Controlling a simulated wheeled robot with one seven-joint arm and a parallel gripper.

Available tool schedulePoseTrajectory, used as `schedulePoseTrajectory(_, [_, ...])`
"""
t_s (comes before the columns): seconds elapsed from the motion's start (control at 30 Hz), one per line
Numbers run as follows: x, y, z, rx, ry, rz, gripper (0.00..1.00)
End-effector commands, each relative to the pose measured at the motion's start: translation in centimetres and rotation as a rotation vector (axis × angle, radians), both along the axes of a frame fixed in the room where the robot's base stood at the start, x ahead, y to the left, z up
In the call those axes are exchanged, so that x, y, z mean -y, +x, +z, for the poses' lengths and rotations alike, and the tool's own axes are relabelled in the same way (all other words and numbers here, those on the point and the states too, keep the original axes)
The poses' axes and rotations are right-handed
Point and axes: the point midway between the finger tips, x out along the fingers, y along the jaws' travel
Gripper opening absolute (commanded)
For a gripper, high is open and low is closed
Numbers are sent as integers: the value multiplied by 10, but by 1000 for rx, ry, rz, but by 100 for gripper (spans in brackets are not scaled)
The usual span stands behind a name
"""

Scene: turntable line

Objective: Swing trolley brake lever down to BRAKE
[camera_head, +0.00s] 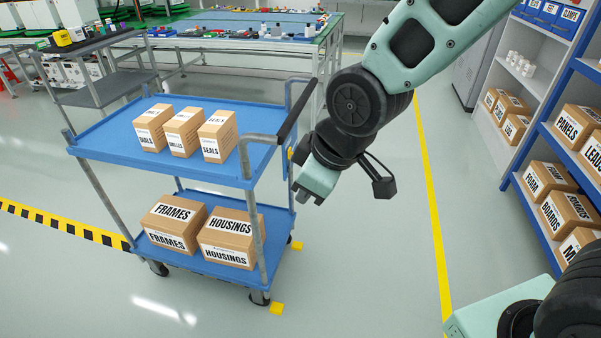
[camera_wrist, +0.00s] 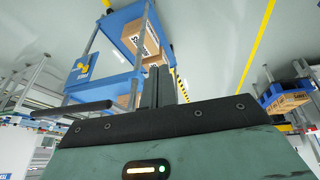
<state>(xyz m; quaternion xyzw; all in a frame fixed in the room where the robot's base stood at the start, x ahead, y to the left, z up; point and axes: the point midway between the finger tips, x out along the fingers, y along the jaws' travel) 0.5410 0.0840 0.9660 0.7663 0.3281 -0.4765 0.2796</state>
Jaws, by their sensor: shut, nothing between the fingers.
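The blue two-shelf trolley (camera_head: 110,133) stands left of centre in the head view, and its blue shelves (camera_wrist: 120,28) show tilted in the wrist view. A small yellow part (camera_head: 291,153) shows on its right end near the push handle (camera_head: 297,108). In the wrist view a blue panel with yellow marks (camera_wrist: 84,66) shows beside the shelf. I cannot make out the brake lever or its position. My gripper (camera_head: 307,195) is just right of the trolley's handle end, pointing down, apparently clear of it. Its dark fingers (camera_wrist: 158,88) are shut and empty in the wrist view.
Boxes marked SEALS (camera_head: 217,136), FRAMES (camera_head: 173,224) and HOUSINGS (camera_head: 231,237) ride on the trolley. Yellow blocks (camera_head: 277,308) sit by its right wheels. A box rack (camera_head: 560,135) stands at the right. The floor between trolley and rack is clear.

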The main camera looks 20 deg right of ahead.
Motion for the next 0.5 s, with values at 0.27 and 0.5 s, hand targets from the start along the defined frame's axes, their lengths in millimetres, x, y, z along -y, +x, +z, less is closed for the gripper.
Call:
schedulePoseTrajectory(0.27, [20, 129, -94, 400, -3, 180, 0])
schedulePoseTrajectory(0.5, [58, 213, -157, 761, -105, 331, 0])
